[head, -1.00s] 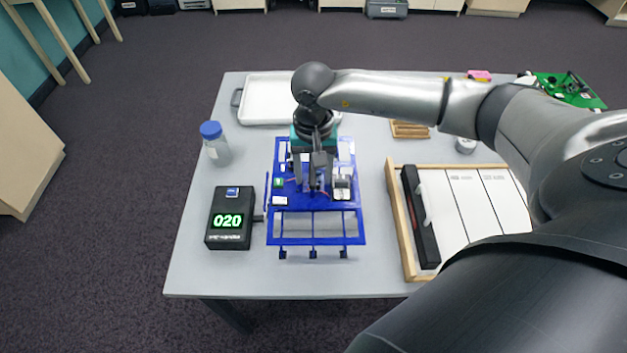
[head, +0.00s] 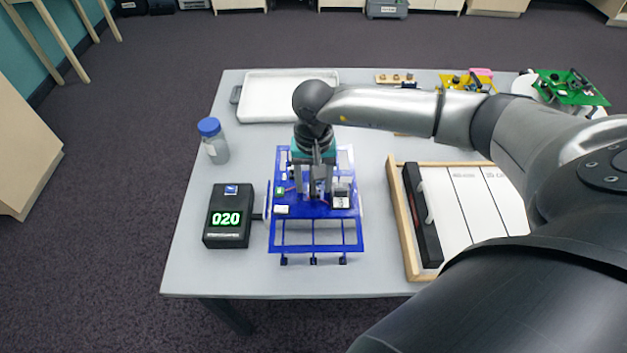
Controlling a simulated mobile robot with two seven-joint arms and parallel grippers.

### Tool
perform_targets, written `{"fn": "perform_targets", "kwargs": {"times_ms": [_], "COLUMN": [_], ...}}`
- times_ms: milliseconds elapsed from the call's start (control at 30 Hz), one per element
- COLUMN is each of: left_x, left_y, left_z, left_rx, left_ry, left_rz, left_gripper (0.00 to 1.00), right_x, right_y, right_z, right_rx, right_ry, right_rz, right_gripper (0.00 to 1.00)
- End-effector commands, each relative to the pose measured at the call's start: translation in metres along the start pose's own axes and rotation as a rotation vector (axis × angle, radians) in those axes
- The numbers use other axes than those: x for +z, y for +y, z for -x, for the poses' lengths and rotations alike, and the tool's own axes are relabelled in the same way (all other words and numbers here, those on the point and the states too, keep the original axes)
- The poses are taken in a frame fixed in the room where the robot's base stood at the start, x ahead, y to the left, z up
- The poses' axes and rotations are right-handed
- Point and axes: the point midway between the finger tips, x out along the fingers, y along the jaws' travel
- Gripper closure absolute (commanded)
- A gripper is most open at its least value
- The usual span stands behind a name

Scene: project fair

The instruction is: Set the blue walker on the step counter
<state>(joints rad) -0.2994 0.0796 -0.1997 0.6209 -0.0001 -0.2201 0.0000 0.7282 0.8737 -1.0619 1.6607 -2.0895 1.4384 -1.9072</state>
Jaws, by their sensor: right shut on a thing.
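The blue walker (head: 317,241) is a flat blue frame with small legs and electronics on top, left of the table's middle. My right gripper (head: 316,190) comes down from above and is shut on its middle; the fingertips are partly lost among its parts. The step counter (head: 229,215) is a black box with a lit green 020, just left of the walker. A short stub from the box reaches toward the walker's left side. I cannot tell whether the walker's feet touch anything below. My left gripper is not in view.
A bottle with a blue cap (head: 213,141) stands behind the box. A white tray (head: 270,106) lies at the back. A wooden-framed board (head: 396,221) with white lanes is to the right. Yellow (head: 467,82) and green (head: 570,90) devices sit at the back right. The front left tabletop is clear.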

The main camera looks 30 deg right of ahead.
Motion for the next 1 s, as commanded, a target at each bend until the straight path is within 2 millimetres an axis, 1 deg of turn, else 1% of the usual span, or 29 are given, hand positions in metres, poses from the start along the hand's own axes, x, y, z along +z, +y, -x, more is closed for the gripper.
{"fn": "perform_targets", "kwargs": {"times_ms": [33, 200, 267, 300, 567, 767, 800, 867, 1000], "left_x": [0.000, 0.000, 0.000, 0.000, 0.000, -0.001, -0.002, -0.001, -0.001], "left_y": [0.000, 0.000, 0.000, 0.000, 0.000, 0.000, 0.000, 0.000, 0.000], "left_z": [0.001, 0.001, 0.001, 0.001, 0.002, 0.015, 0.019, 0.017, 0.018], "left_rx": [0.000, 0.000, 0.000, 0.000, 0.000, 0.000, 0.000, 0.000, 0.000], "left_ry": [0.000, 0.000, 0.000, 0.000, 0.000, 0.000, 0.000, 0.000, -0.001], "left_rz": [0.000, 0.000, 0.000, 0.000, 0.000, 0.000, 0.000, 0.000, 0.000], "left_gripper": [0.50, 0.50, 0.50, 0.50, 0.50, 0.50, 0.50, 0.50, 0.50], "right_x": [0.000, 0.000, 0.000, 0.000, 0.000, 0.000, 0.000, -0.002, -0.002], "right_y": [0.000, 0.000, 0.000, 0.000, 0.000, 0.000, 0.000, -0.001, 0.000], "right_z": [0.001, 0.001, 0.001, 0.001, 0.002, 0.014, 0.018, 0.033, 0.067], "right_rx": [-0.001, 0.000, 0.000, 0.000, 0.000, 0.000, 0.000, -0.003, -0.003], "right_ry": [0.000, 0.001, 0.001, 0.001, 0.000, 0.000, 0.000, 0.007, 0.006], "right_rz": [0.000, 0.000, 0.000, 0.000, 0.000, 0.000, 0.000, 0.001, 0.002], "right_gripper": [0.38, 0.19, 0.12, 0.10, 0.10, 0.10, 0.10, 0.10, 0.10]}}
